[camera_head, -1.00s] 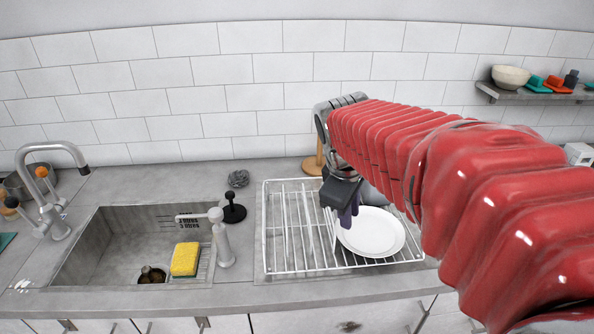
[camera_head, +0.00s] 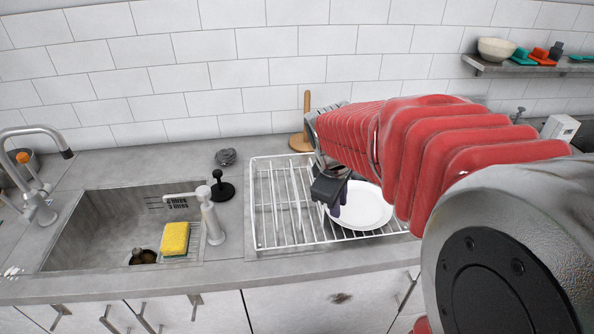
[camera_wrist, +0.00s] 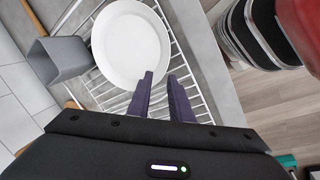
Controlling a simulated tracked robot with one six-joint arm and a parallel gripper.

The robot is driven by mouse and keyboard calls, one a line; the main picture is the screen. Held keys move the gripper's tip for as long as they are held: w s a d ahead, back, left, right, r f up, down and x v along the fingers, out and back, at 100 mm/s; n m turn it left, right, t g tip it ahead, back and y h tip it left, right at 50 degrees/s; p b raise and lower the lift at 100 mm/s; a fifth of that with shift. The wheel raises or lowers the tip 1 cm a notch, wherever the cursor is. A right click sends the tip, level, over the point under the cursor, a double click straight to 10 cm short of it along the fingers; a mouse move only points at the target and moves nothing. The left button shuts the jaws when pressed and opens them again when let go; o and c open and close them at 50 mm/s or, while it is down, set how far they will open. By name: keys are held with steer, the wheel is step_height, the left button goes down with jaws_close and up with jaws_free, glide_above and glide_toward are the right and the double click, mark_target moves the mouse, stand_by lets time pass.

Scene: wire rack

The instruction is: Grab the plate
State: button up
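The white plate (camera_head: 362,207) rests in the right part of the white wire rack (camera_head: 262,215). In the wrist view the plate (camera_wrist: 128,45) lies ahead of the fingertips, its face turned to the camera. My gripper (camera_head: 334,208) is at the plate's left side in the head view. In the wrist view my gripper (camera_wrist: 165,77) shows two dark fingers with a gap between them and nothing held. The left fingertip overlaps the plate's near rim in the picture; I cannot tell whether it touches. My arm hides the area behind the plate.
A grey cup-like holder (camera_wrist: 58,60) stands beside the plate. The sink (camera_head: 110,225) with a yellow sponge (camera_head: 175,239) is at the left. A wooden stand (camera_head: 303,140) is behind the rack. The counter between sink and rack is mostly clear.

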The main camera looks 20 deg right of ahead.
mark_target(339, 220)
steer(key=x, duration=0.6)
steer(key=shift+f, duration=0.35)
steer(key=shift+c, duration=0.5)
jaws_close()
